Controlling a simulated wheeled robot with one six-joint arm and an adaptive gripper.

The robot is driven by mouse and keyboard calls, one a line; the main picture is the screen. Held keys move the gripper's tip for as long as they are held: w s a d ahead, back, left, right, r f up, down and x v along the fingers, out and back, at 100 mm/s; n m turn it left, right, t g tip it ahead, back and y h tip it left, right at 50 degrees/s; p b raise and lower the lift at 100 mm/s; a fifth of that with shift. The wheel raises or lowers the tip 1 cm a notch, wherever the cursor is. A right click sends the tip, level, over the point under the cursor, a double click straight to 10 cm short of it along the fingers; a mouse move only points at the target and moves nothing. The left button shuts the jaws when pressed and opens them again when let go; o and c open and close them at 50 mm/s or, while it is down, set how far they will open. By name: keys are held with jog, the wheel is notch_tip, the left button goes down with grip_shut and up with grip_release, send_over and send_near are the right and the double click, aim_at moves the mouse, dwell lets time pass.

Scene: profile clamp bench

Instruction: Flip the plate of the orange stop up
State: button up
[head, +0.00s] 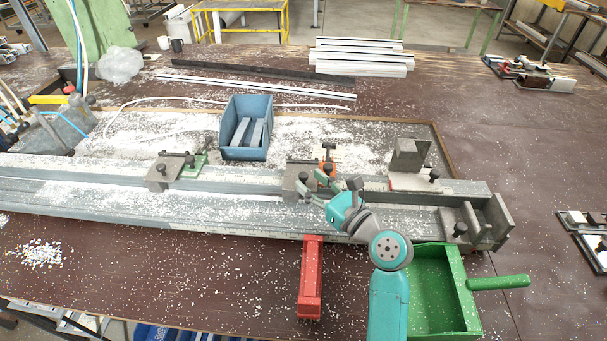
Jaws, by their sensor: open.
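The orange stop (334,167) sits on the long grey profile rail (120,200) near the middle of the bench. A dark knob stands on it. A grey block (294,172) is at its left; my fingers partly cover this area, so I cannot tell how its plate lies. My gripper (309,180) is open, its two fingers pointing left at the near side of the stop. I cannot tell whether they touch it.
A green stop (200,160) sits further left on the rail; grey stops (410,165) (497,213) are at the right. A blue bin (246,150) with grey bars stands behind. A red block (311,275) and green dustpan (440,275) lie in front. White chips cover much of the bench.

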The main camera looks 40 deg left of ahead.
aim_at(306, 178)
jog(key=shift+x, duration=1.75)
grip_shut()
